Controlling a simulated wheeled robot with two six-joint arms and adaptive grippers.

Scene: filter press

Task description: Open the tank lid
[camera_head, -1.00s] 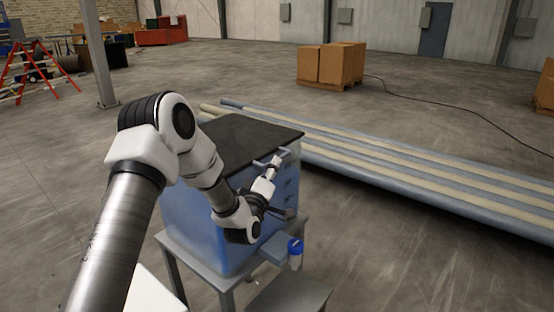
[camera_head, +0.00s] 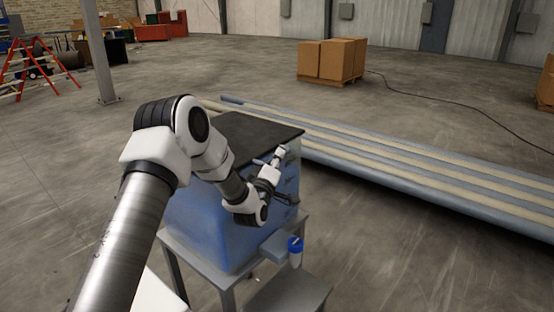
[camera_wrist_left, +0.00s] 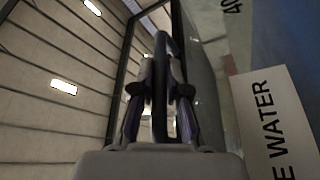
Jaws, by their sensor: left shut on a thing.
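The blue tank (camera_head: 200,225) stands on a grey stand, with its dark flat lid (camera_head: 250,132) on top. The lid looks about level; I cannot tell whether there is a small gap under it. My left gripper (camera_head: 272,162) is at the lid's front edge, on the side with the markings. In the left wrist view the gripper's fingers (camera_wrist_left: 160,90) are shut on a dark loop handle (camera_wrist_left: 161,50), which stands between them. A white label (camera_wrist_left: 270,125) ending in "WATER" is on the blue tank wall at right. My right gripper is out of view.
Long pipes (camera_head: 400,170) lie behind and to the right. Boxes on a pallet (camera_head: 332,60) stand farther back. The floor around is mostly open.

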